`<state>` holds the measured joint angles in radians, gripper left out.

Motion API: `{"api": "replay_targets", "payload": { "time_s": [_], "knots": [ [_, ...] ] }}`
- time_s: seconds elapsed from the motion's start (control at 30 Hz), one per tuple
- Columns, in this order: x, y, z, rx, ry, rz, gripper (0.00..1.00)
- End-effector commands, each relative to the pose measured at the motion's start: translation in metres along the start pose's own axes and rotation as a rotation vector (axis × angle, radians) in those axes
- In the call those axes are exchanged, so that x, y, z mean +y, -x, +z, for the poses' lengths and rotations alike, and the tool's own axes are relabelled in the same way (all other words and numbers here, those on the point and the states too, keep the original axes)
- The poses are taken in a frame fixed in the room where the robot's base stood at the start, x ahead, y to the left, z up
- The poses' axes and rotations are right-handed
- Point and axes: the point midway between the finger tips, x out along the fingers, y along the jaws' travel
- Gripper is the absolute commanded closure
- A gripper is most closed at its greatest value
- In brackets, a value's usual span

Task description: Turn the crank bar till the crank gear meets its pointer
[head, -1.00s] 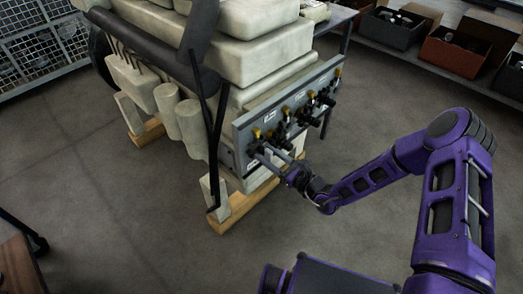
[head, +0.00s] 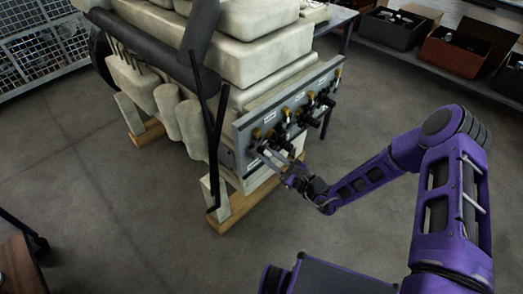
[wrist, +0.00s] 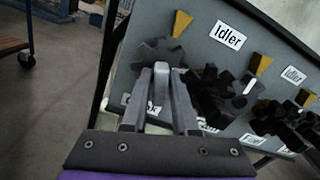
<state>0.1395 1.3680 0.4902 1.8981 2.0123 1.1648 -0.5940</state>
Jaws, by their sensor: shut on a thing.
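My gripper (wrist: 160,105) is shut on the crank bar (wrist: 160,82), a light grey bar between the two fingers in the wrist view. The bar reaches forward to the dark crank gear (wrist: 153,52), whose lower part is hidden by the fingers and bar. A yellow pointer (wrist: 181,23) sits just above the gear, slightly right of its top. I cannot make out a mark on this gear. The gear's label is mostly covered. In the head view my gripper (head: 285,168) is at the near left end of the grey gear panel (head: 241,140).
An idler gear (wrist: 215,95) with a light mark stands close right of the crank gear, under its own yellow pointer (wrist: 259,63). Further gears follow along the panel. The engine (head: 250,45) rests on wooden blocks (head: 228,215).

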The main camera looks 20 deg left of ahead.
Motion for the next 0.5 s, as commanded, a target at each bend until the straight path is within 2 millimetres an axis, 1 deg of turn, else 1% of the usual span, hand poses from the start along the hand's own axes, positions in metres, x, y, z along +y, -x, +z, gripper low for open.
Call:
{"api": "replay_targets", "payload": {
  "time_s": [0.27, 0.37, 0.5],
  "knots": [
    [-0.0001, 0.0003, 0.0, 0.0, 0.013, 0.0, 1.0],
    [-0.0002, 0.0003, 0.0002, 0.001, 0.088, 0.0, 1.0],
    [0.0002, 0.0, -0.0001, 0.001, 0.242, 0.001, 1.0]
  ]
}}
